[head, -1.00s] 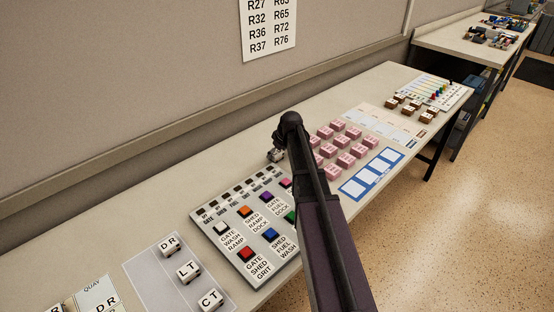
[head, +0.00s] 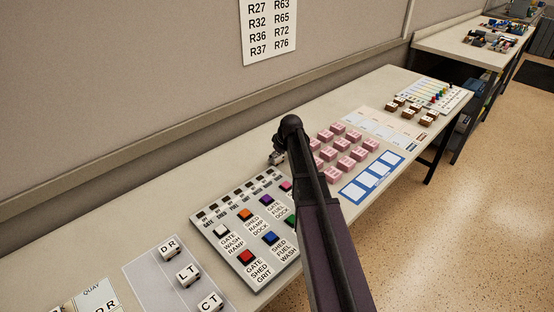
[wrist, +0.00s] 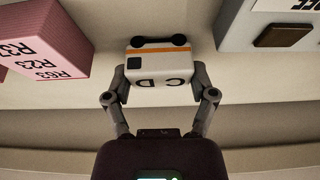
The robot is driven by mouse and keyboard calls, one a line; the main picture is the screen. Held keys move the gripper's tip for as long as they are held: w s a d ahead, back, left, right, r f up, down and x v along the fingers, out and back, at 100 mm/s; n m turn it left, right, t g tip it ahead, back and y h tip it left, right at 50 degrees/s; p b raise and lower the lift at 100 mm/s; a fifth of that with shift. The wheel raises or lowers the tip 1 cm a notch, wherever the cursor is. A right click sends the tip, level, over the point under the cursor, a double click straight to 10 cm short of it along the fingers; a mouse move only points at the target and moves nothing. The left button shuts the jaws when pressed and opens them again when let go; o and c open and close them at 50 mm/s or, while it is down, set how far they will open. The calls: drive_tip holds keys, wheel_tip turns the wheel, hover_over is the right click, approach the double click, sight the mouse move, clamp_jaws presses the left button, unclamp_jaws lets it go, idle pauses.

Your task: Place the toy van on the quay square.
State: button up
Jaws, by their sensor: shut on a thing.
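My gripper (wrist: 160,95) is shut on the toy van (wrist: 162,62), a white block with an orange stripe, dark wheels and letters that look like C and D. One finger is on each side of it. In the head view my gripper (head: 277,157) is at the back of the desk, behind the button panel, largely hidden by my arm. The gap under the van cannot be judged. The quay square (head: 90,293), a pale card marked QUAY, is at the bottom left edge of the head view, partly cut off, well left of my gripper.
A grey mat (head: 150,265) with white lettered blocks lies between the quay square and the button panel (head: 240,277). Pink blocks (head: 345,145) stand right of my arm. A wall (head: 120,100) runs along the back. Bare desk (head: 150,205) lies behind the mat.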

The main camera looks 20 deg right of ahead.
sight(277, 155)
drive_tip(key=shift+r, duration=0.15)
wheel_tip(277, 155, up, 10)
drive_tip(key=p, duration=1)
drive_tip(key=shift+s+f, duration=0.1)
drive_tip(key=shift+f, duration=0.1)
idle(1.0)
